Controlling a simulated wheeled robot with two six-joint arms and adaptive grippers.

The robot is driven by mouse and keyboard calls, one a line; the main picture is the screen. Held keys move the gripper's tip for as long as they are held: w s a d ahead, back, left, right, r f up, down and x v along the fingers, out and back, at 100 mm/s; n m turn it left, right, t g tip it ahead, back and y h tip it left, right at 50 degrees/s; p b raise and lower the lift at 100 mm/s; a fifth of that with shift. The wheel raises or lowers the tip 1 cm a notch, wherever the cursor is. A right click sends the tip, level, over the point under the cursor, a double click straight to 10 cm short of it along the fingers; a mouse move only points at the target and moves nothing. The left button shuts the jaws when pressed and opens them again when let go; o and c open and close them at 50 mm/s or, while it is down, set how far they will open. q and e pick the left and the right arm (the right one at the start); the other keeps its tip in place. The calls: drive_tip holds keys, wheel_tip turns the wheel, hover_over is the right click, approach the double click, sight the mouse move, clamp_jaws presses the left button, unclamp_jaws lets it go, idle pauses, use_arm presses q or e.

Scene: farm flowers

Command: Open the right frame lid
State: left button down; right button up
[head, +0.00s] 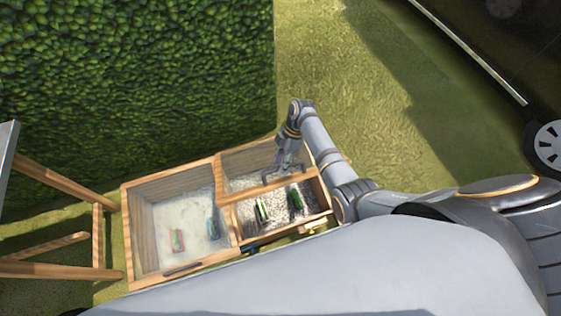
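A wooden cold-frame box (131,235) with two bays stands on the grass. The right frame lid (236,196) has a wooden border and seems clear inside. Its front edge crosses the middle of the right bay, so it looks tilted partway up, with the front of the bay uncovered. My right gripper (284,174) is at this edge, over what looks like the lid's handle. It is too small to tell whether the fingers are closed on it. My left gripper is not in view.
The left lid looks shut, with a dark handle (183,268) at its front. Small coloured packs lie in both bays. A hedge (140,80) rises behind the box, a wooden stand (60,180) is left, and a dark vehicle (500,50) is right. Open grass lies behind right.

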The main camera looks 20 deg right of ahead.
drive_tip(key=v, duration=1.2)
